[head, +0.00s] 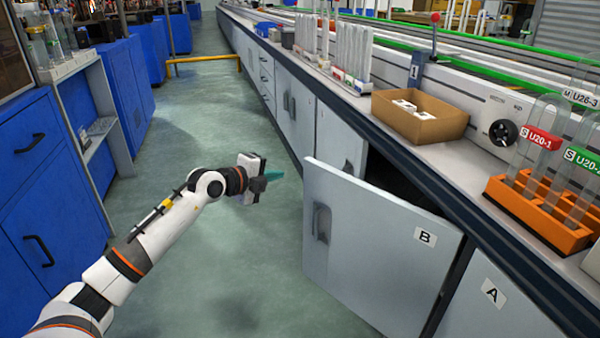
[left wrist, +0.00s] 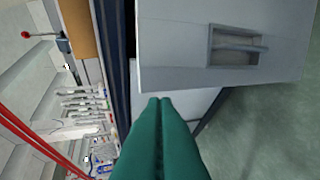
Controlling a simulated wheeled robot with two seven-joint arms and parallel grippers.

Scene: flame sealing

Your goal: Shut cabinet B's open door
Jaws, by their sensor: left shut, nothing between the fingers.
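Cabinet B's door (head: 375,245) is light grey with a "B" label and a recessed handle (head: 321,222). It stands open, swung out from the counter into the aisle, with a dark gap behind its top edge. My left gripper (head: 272,175) is shut and empty, in the aisle to the left of the door's free edge, apart from it in the head view. In the left wrist view the closed green fingertips (left wrist: 160,105) point toward the door (left wrist: 175,60), whose handle (left wrist: 237,45) shows upper right. I cannot tell the exact gap. My right gripper is not in view.
Cabinet A (head: 490,300) is beside B, toward the front right. The counter above holds a cardboard box (head: 420,115) and an orange rack (head: 535,215) of tubes. Blue cabinets (head: 45,190) line the left side. The aisle floor (head: 235,110) between is clear.

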